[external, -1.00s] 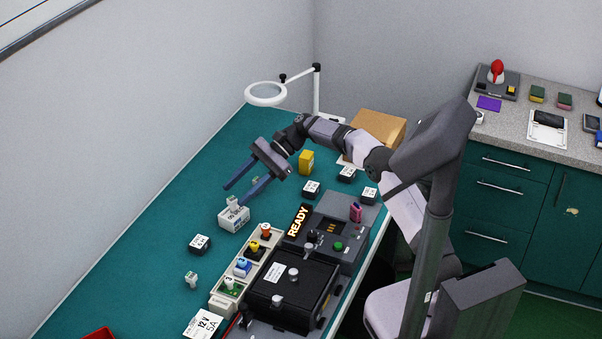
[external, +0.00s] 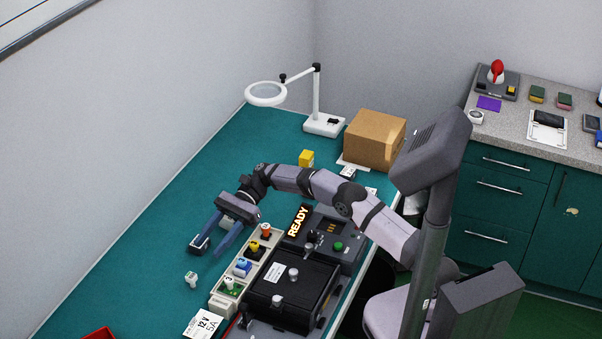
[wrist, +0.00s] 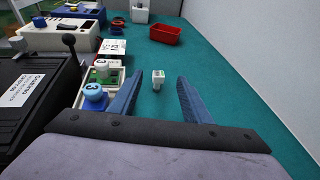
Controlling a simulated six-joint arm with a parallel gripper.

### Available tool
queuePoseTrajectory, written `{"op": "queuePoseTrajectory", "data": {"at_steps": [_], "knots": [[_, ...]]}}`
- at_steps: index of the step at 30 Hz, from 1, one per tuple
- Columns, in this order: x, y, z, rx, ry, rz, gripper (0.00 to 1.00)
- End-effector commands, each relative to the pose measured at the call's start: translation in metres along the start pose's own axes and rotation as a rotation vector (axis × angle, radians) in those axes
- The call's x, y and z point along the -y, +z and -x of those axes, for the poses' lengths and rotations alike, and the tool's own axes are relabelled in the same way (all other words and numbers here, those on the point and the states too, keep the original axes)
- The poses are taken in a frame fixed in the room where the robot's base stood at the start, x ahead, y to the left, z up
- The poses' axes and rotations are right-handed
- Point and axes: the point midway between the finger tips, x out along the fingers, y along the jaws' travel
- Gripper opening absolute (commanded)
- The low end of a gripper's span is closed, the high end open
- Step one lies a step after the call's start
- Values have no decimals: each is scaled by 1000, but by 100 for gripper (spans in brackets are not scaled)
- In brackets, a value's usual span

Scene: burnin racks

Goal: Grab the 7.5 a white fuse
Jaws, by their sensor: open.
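A small white fuse (external: 191,279) stands alone on the green mat, left of the strip of coloured fuses. It also shows in the wrist view (wrist: 158,79), ahead of and roughly between my fingertips. Its rating is too small to read. My gripper (external: 207,252) is open with nothing between its blue fingers. It hangs above the mat, a short way behind the fuse in the external view.
A red bin (wrist: 165,34) stands farther off. The mat left of the fuse is clear.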

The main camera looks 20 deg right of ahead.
Motion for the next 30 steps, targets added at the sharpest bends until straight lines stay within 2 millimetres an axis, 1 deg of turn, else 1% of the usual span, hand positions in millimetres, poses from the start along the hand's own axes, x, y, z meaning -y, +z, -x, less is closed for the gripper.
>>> {"op": "queuePoseTrajectory", "data": {"at_steps": [1,4,6,10,19,22,30], "knots": [[0,-9,-3,0,0,-4,44],[0,-25,-7,0,-1,-2,44],[0,-23,-17,1,2,2,44],[0,-24,-28,0,0,2,44],[0,-24,-34,-1,-1,1,44],[0,-24,-39,-1,0,1,44],[0,-23,-72,0,2,0,44]]}}
